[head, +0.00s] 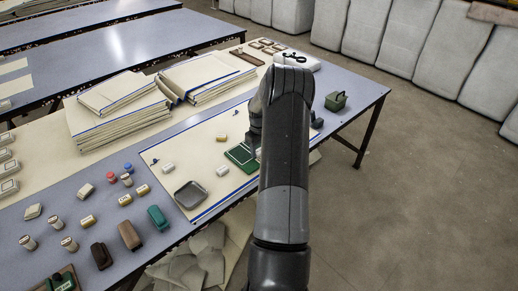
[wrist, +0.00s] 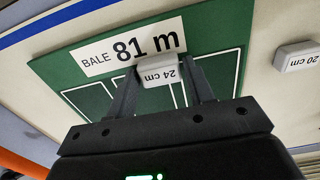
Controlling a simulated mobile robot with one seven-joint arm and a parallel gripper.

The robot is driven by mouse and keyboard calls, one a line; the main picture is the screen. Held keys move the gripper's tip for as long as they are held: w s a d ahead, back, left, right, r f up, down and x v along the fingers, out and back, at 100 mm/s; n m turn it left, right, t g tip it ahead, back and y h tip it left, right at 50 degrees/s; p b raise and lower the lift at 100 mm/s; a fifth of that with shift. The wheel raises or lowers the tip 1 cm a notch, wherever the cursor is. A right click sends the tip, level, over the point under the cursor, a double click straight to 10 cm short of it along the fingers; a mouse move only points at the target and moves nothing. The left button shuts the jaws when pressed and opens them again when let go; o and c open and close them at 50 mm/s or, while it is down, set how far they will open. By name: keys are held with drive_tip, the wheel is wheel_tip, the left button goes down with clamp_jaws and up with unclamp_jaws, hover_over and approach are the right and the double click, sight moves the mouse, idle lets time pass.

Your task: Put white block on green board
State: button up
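The green board (head: 238,157) lies on the cream cloth, partly behind my arm in the head view. In the wrist view the green board (wrist: 210,22) carries a white label reading "BALE 81 m" and white outlined boxes. My gripper (wrist: 159,66) is over the board. Its two fingers flank a white block (wrist: 158,72) marked "24 cm" and appear to touch both its sides. The block is over the board, overlapping the label's lower edge; I cannot tell whether it rests on the board. My arm mostly hides the gripper in the head view.
Another white block (wrist: 298,57), marked "20 cm", lies on the cloth right of the board. In the head view a grey tray (head: 190,194) and small blocks lie left of the board. Folded cloth stacks (head: 117,112) stand behind. A dark green box (head: 335,101) is at the right.

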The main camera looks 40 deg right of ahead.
drive_tip(key=shift+o, duration=1.4)
wheel_tip(320, 180, up, 12)
drive_tip(key=s+a+r+t+h, duration=0.1)
drive_tip(key=s+a+r, duration=0.2)
drive_tip(key=a+r, duration=0.9)
drive_tip(key=s+a+r+t+h, duration=0.1)
drive_tip(key=s+a+r, duration=0.2)
drive_tip(key=a+r, duration=0.85)
drive_tip(key=s+a+t+y, duration=0.2)
drive_tip(key=s+a+t, duration=0.1)
drive_tip(key=s+a, duration=1.5)
drive_tip(key=s, duration=0.3)
drive_tip(key=shift+a+f+t, duration=0.25)
drive_tip(key=shift+t, duration=0.05)
